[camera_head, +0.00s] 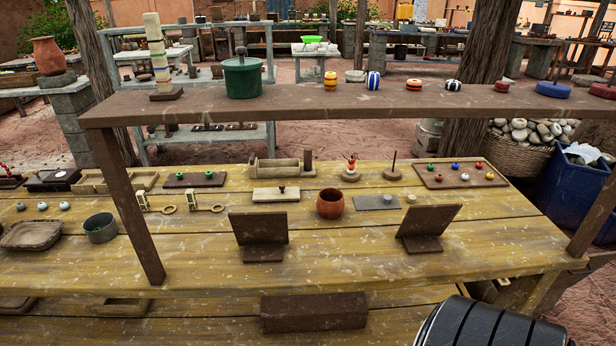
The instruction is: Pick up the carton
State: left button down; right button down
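I cannot make out anything that is clearly a carton. A long dark brown block or box (313,312) lies on the lower front ledge, near the bottom middle. A pale open-topped box (275,171) stands at the back of the yellow wooden table (340,255), with a thin brown post beside it. Neither gripper is in view. A black ribbed rounded part at the bottom right looks like part of my own arm.
A raised brown shelf (300,106) spans the table on posts, holding a green pot (243,77), a stacked tower (158,57) and striped round pieces. Below are two tilted brown stands (259,232) (427,226) and a clay pot (330,204). The table's front middle is mostly clear.

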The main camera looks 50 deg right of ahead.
aim_at(499, 284)
jog(key=l+z, duration=0.15)
jog(key=z, duration=0.35)
jog(key=l+z, duration=0.15)
jog(key=z, duration=0.3)
jog(key=l+z, duration=0.2)
jog(key=l, duration=0.2)
jog(key=l+z, duration=0.2)
jog(key=l, duration=0.25)
jog(key=i+l+z, duration=0.2)
jog(key=l, duration=0.15)
jog(key=l+z, duration=0.2)
jog(key=l, duration=0.25)
jog(key=i+l+z, duration=0.2)
jog(key=l, duration=0.15)
jog(key=i+l, duration=0.15)
jog(key=l, duration=0.2)
jog(key=i+l, duration=0.1)
jog(key=l, duration=0.25)
jog(key=i+l, duration=0.15)
jog(key=l, duration=0.2)
jog(key=i+l, duration=0.1)
jog(key=l, duration=0.2)
jog(key=i+l, duration=0.15)
jog(key=l, duration=0.2)
jog(key=z, duration=0.05)
